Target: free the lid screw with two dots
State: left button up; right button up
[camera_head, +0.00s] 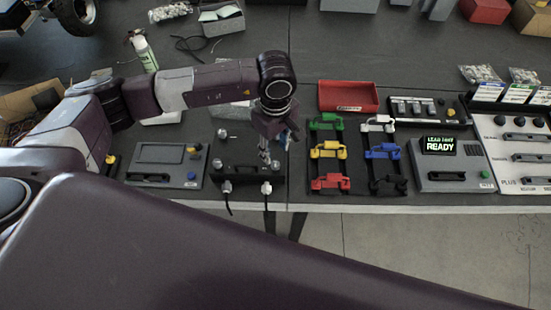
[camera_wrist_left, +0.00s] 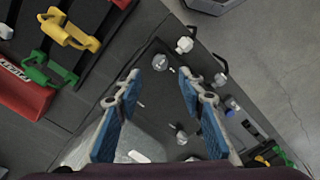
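The black box (camera_head: 247,176) stands at the front of the bench, with metal lid screws on top and white-tipped cable plugs along its front. My right gripper is not in view.
Racks with coloured handles (camera_head: 329,153) and a red tray (camera_head: 348,96) stand right of the box. A grey console (camera_head: 166,166) stands left, and a test unit reading READY (camera_head: 452,165) farther right. Cable plugs (camera_head: 266,188) hang cables over the front edge.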

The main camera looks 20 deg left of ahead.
aim_at(275, 164)
pick_arm(q)
notch_tip(275, 164, down, 5)
jog(key=shift+f+p, duration=0.1)
jog(key=shift+p, duration=0.8)
jog(key=shift+f, duration=0.65)
grip_shut()
